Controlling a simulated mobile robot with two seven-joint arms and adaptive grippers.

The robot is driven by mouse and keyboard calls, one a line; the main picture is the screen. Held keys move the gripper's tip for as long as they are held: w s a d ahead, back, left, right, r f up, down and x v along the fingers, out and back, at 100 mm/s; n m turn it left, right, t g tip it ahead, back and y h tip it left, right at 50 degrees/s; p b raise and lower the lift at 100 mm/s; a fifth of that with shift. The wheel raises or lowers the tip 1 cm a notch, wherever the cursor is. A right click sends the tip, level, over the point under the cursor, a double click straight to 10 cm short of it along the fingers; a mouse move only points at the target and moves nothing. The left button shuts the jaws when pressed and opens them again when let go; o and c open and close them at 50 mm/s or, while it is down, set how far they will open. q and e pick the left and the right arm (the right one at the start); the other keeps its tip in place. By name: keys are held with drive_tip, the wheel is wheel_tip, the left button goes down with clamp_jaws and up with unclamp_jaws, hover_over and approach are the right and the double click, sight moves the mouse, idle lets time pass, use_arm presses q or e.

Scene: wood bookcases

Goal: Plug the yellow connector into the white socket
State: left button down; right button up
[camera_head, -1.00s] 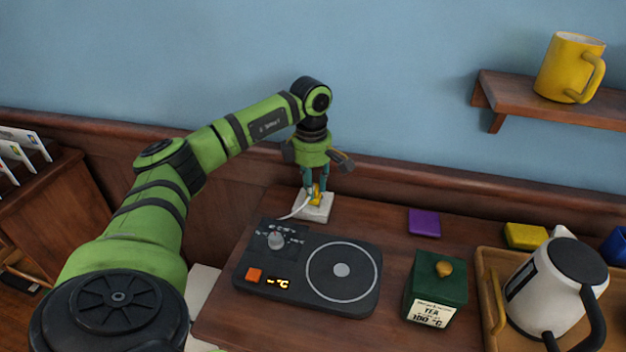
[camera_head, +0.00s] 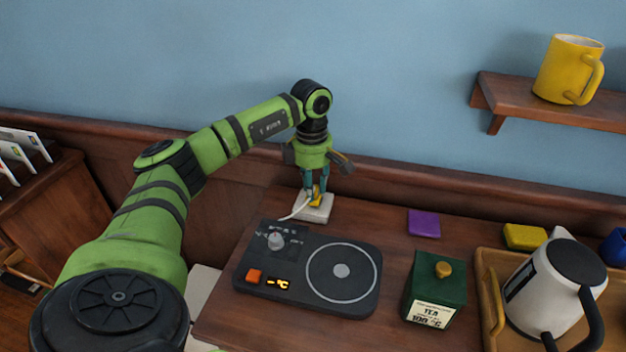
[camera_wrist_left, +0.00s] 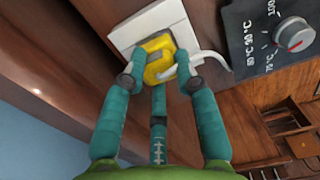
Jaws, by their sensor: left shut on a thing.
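The yellow connector (camera_head: 316,200) is between the fingers of my left gripper (camera_head: 315,197), right at the white socket (camera_head: 325,212) on the table near the back wall. In the left wrist view, the fingers of my left gripper (camera_wrist_left: 165,72) are shut on the yellow connector (camera_wrist_left: 158,50), which lies over the white socket (camera_wrist_left: 140,22). The face of the socket under the connector is hidden, so I cannot tell how deep the connector sits. A white cable (camera_wrist_left: 212,55) runs from the connector towards the black hot plate. My right gripper is not in view.
The black hot plate (camera_head: 300,292) with its knob stands just in front of the socket. A purple block (camera_head: 424,222), a green tea box (camera_head: 436,290), a yellow block (camera_head: 525,236) and a tray (camera_head: 486,290) with a white kettle (camera_head: 545,285) are to the right. A shelf with a yellow mug (camera_head: 566,68) is above.

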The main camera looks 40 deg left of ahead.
use_arm(q)
drive_tip(key=shift+f+b, duration=0.3)
drive_tip(key=shift+f, duration=0.25)
drive_tip(key=c, duration=0.9)
unclamp_jaws()
drive_tip(key=shift+o, duration=0.2)
drive_tip(key=shift+r, duration=0.1)
wheel_tip(320, 180, up, 12)
drive_tip(key=shift+a, duration=0.1)
